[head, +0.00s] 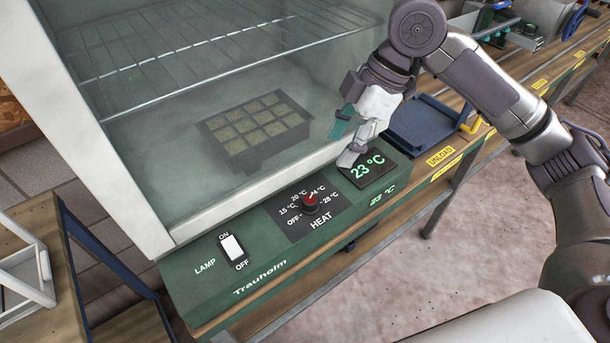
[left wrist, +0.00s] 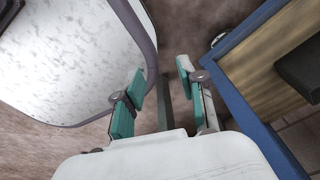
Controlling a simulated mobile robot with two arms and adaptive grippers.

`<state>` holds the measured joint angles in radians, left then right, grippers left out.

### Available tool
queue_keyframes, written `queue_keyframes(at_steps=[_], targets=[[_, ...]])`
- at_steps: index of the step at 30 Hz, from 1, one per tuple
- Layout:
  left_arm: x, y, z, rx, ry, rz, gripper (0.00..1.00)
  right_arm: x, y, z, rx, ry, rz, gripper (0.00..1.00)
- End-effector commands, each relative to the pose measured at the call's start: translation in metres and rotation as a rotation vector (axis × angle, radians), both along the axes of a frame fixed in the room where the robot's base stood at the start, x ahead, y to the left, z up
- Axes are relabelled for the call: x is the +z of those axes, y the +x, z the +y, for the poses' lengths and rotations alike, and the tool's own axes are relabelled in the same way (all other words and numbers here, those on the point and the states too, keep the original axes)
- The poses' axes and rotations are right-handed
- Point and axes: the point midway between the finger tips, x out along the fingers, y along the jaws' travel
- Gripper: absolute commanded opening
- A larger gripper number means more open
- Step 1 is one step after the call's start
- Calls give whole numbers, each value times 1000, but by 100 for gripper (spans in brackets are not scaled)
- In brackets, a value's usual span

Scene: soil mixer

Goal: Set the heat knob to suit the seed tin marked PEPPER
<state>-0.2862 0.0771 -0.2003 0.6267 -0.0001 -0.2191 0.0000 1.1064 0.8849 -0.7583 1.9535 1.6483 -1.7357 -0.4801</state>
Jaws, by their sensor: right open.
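The heat knob (head: 310,204) is a small dark knob with a red top on the green front panel, inside a dial (head: 321,222) marked OFF, 15, 20, a partly covered mark ending in 4, and 28 °C. It seems to point up, near the 20 and partly covered marks. The display (head: 367,169) reads 23 °C. My right gripper (head: 346,139) is open and empty, above and to the right of the knob, by the display, apart from the knob. My left gripper (left wrist: 161,78) is open and empty in the left wrist view. No tin marked PEPPER shows.
A dark seed tray (head: 238,148) with several soil cells sits behind the cabinet's glass. The lamp switch (head: 232,248) is left of the dial. A blue tray (head: 421,124) lies on the bench at right. A wooden table (head: 35,250) stands at left.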

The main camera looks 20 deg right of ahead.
Motion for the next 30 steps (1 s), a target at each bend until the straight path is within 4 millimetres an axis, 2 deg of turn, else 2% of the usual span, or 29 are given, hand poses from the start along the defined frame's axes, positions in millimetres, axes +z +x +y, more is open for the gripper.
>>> queue_keyframes(at_steps=[5,10,14,17,22,25,30], targets=[[0,-2,0,0,0,2,40,-16,-1,6,5,-2,6,58],[0,-25,1,0,3,36,40,-48,0,20,5,0,5,58],[0,-34,2,0,5,49,40,-74,1,31,5,0,6,58],[1,-30,2,-1,5,44,40,-92,1,39,4,1,5,58],[3,-11,2,-1,4,17,40,-115,3,47,2,-1,3,58],[4,-5,2,-1,2,6,40,-122,3,51,3,0,2,58],[4,-6,2,-1,3,8,40,-126,3,52,3,-1,0,58]])
